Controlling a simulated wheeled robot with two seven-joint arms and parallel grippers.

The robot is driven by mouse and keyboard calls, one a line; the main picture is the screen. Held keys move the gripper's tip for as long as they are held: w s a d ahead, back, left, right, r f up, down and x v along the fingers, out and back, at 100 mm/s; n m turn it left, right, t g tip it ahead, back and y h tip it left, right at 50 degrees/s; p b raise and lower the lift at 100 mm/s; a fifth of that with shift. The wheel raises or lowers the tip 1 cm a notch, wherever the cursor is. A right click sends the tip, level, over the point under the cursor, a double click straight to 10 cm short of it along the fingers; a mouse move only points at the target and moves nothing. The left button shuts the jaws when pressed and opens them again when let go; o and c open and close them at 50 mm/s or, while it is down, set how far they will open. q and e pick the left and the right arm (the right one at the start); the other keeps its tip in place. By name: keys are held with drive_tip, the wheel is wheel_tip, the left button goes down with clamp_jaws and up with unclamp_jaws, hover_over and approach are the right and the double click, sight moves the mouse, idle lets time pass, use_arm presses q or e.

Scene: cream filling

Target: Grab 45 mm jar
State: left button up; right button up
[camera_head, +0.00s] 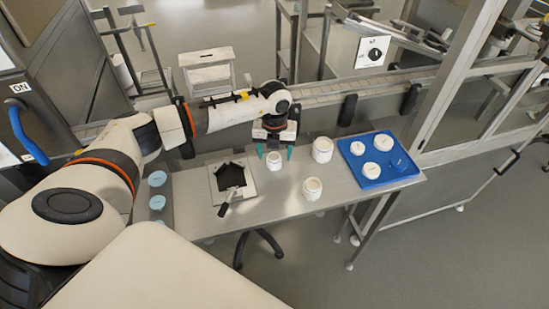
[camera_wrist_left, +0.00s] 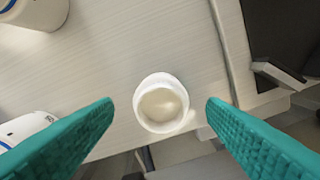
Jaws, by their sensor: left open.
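Three white open jars stand on the metal table (camera_head: 240,222). The smallest jar (camera_head: 274,161) stands directly below my left gripper (camera_head: 274,152). A larger jar (camera_head: 322,150) stands to its right, and another jar (camera_head: 312,189) stands nearer the table's front edge. In the left wrist view the small jar (camera_wrist_left: 161,103) is seen from above, upright with a pale inside, centred between the teal fingers. My left gripper (camera_wrist_left: 160,110) is open and empty, with its fingers apart from the jar. My right gripper is not in view.
A blue tray (camera_head: 350,166) with several white lids and a blue item lies at the table's right end. A square plate with a dark opening and a tool (camera_head: 227,203) lies left of the jars. Light-blue lids (camera_head: 157,179) sit at the left edge.

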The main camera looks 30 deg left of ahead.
sight(274, 160)
use_arm(q)
drive_tip(key=shift+s+f, duration=0.25)
drive_tip(key=shift+f, duration=0.75)
drive_tip(key=shift+w+f, duration=0.1)
drive_tip(key=shift+f, duration=0.3)
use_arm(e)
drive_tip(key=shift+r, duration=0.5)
use_arm(q)
drive_tip(key=c, duration=1.1)
drive_tip(key=shift+r, duration=0.1)
